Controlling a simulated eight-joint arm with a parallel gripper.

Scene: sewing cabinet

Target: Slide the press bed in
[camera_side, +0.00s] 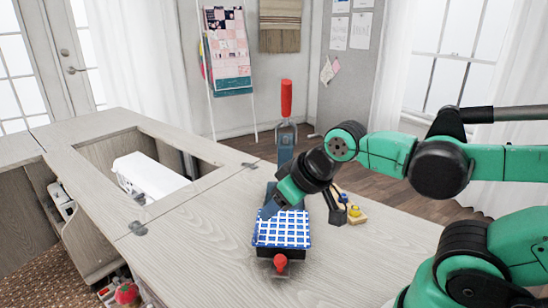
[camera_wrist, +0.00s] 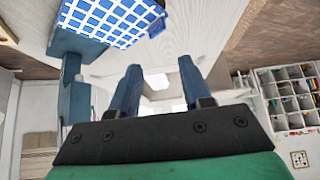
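The press bed (camera_side: 284,229) is a blue-and-white checked pad on a dark base, with a red knob (camera_side: 280,262) at its front end. It lies on the cabinet top, in front of the press's blue upright (camera_side: 286,140) with a red handle. In the wrist view, the checked pad (camera_wrist: 112,14) shows at the upper left. My gripper (camera_side: 268,210) is low over the back left part of the pad in the side view; I cannot tell whether it touches. In the wrist view, its blue fingers (camera_wrist: 160,78) are apart with nothing held between them.
A white sewing machine (camera_side: 148,178) sits in the cabinet opening at the left. The wooden top (camera_side: 195,255) is clear left of the bed. A compartmented rack (camera_wrist: 291,92) shows at right in the wrist view.

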